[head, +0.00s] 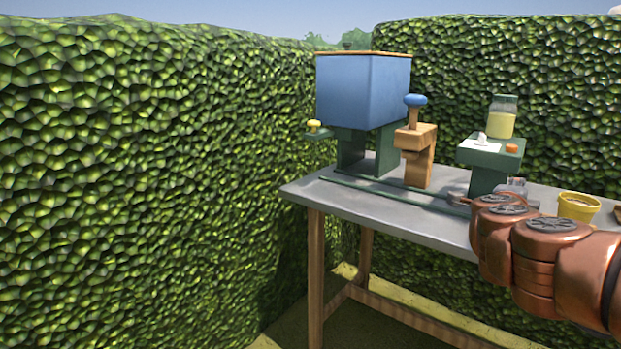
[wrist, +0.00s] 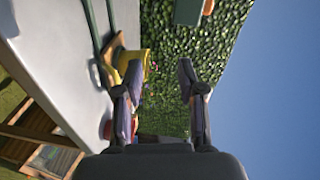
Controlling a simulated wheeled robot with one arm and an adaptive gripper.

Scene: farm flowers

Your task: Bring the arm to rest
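My copper-coloured arm (head: 560,255) reaches in from the right in the head view, over the front of the table. My gripper (wrist: 161,72) shows in the wrist view with its two dark fingers spread apart. Only hedge shows between the fingertips, and nothing is held. In the head view the gripper is mostly hidden behind the arm, with small grey parts showing past it.
The grey table (head: 390,217) carries a blue box (head: 362,92) on green supports, a wooden stand with a blue knob (head: 415,100), a jar (head: 502,117) on a green stand and a yellow pot (head: 578,207). Tall hedges (head: 150,170) close in the left and back.

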